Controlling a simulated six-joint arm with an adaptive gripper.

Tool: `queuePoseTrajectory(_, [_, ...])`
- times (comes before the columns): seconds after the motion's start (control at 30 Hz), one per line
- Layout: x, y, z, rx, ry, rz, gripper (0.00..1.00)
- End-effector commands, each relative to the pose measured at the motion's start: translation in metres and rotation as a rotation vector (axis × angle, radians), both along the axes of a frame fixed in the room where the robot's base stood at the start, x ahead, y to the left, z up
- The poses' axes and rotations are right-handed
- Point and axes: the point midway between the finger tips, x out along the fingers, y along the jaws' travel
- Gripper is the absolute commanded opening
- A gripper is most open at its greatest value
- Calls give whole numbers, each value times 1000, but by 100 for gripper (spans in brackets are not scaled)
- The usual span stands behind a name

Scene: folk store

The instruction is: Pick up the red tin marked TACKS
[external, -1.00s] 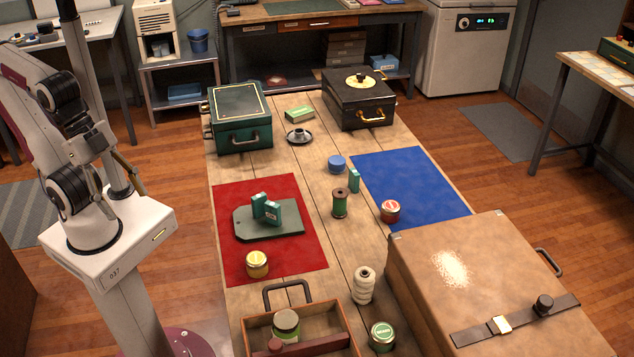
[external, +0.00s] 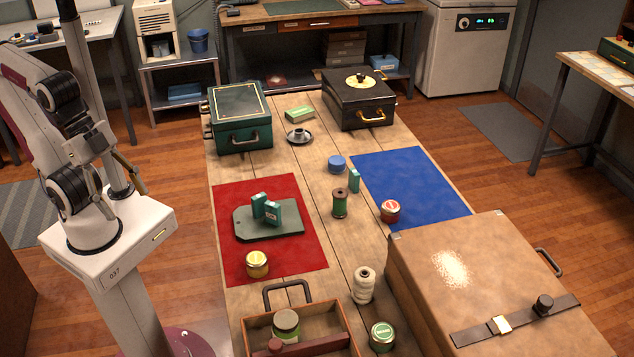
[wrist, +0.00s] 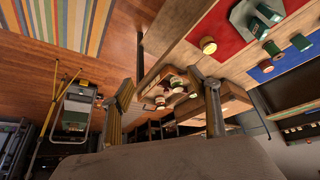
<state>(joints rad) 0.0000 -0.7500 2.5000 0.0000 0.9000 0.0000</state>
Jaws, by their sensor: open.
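The red tin (external: 390,211) is a small round tin with a pale metal rim and a red lid with a light label. It stands upright on the near left part of the blue mat (external: 430,185), just behind the brown case. Its lettering is too small to read. My gripper (wrist: 160,80) shows in the wrist view with its two fingers spread apart and nothing between them. In the external view my arm is folded at the left, off the table and far from the red tin.
The large brown case (external: 470,265) stands close in front of the red tin. A green spool (external: 340,203), white twine (external: 364,285), yellow tin (external: 257,264), green tin (external: 382,336) and wooden tray (external: 245,335) are on the table. Much of the blue mat is bare.

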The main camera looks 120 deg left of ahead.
Motion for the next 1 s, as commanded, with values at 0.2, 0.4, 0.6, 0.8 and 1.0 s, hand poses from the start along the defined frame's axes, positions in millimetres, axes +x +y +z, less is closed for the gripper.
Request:
queuePoseTrajectory(0.2, [2,0,1,-1,-2,2,61])
queuePoseTrajectory(0.4, [20,2,7,-11,-20,14,61])
queuePoseTrajectory(0.6, [61,7,18,-28,-63,40,61])
queuePoseTrajectory(0.8, [109,18,28,-46,-116,78,61])
queuePoseTrajectory(1.0, [158,35,35,-59,-171,121,61])
